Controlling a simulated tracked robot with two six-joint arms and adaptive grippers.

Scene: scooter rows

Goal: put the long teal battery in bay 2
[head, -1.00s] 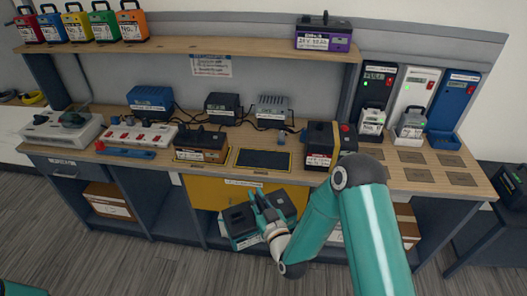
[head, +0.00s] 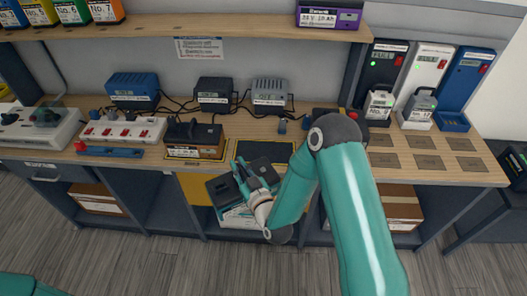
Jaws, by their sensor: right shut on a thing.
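The long teal battery (head: 219,188), with a dark top, teal edges and a white label, is in my right gripper (head: 243,173) in the head view. The gripper is shut on it and covers part of it. The battery overlaps the bench's front edge in the picture, just below an empty yellow-outlined bay (head: 252,145) with a dark pad. The bay to its left holds a dark brown battery (head: 195,138). Bay numbers are too small to read. My left gripper is out of the picture.
Another dark battery (head: 322,116) stands right of the empty bay, mostly hidden behind my right arm. Chargers (head: 213,94) with cables line the bench's back. A power strip (head: 122,130) lies left. Tall chargers (head: 425,75) stand right, with bare pads (head: 422,162) before them.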

